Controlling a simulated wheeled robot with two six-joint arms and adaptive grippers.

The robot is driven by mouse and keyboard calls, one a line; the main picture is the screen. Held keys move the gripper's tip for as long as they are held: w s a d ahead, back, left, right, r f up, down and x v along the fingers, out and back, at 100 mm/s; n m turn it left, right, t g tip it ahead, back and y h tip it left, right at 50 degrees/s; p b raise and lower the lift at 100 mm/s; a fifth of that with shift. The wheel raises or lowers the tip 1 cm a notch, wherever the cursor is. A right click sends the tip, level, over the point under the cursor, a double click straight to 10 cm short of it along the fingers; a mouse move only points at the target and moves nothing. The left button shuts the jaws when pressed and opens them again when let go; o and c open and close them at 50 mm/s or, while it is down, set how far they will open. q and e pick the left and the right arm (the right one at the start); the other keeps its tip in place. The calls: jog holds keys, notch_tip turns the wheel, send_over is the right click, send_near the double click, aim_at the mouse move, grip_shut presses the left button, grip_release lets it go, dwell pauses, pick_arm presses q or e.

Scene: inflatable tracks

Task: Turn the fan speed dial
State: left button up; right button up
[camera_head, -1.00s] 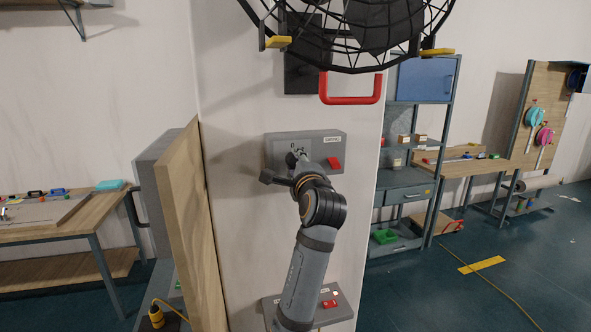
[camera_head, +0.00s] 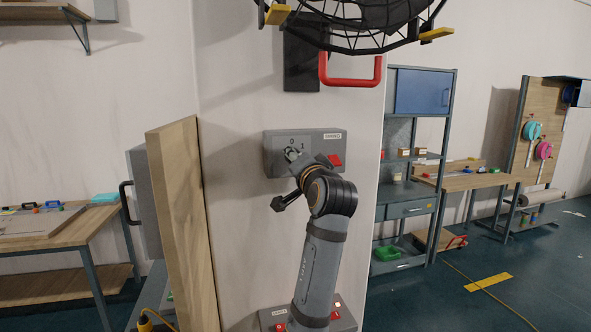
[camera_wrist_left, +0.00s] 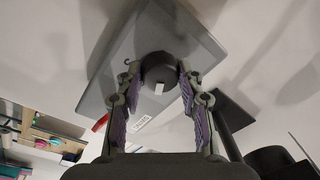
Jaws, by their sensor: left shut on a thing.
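The grey control box (camera_head: 335,144) is on the pale wall panel, with a red switch (camera_head: 336,160) at its right. The dial is mostly hidden in the head view; markings "0" and "1" show above it. In the left wrist view the dial (camera_wrist_left: 158,70) is a dark round knob with a white mark on its edge. My left gripper (camera_head: 291,154) reaches up to the box. In the left wrist view its two fingers (camera_wrist_left: 159,82) are shut on the dial, one on each side. The black caged fan (camera_head: 365,30) hangs above. My right gripper is not in view.
A red handle (camera_head: 350,83) sticks out below the fan. A lower box (camera_head: 346,320) with red controls is partly behind my arm. A wooden board (camera_head: 180,225) stands to the left.

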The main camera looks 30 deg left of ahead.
pick_arm(q)
jog(key=shift+w+d+n+g+b, duration=0.1)
jog(key=shift+n+g+b, duration=0.25)
jog(key=shift+n+b, duration=2.15)
jog(key=shift+w+n+g+b, duration=0.1)
jog(key=shift+n+g+b, duration=0.55)
jog(key=shift+n, duration=3.35)
jog(key=shift+t+b, duration=0.3)
jog(key=o, duration=1.2)
jog(key=shift+s, duration=0.1)
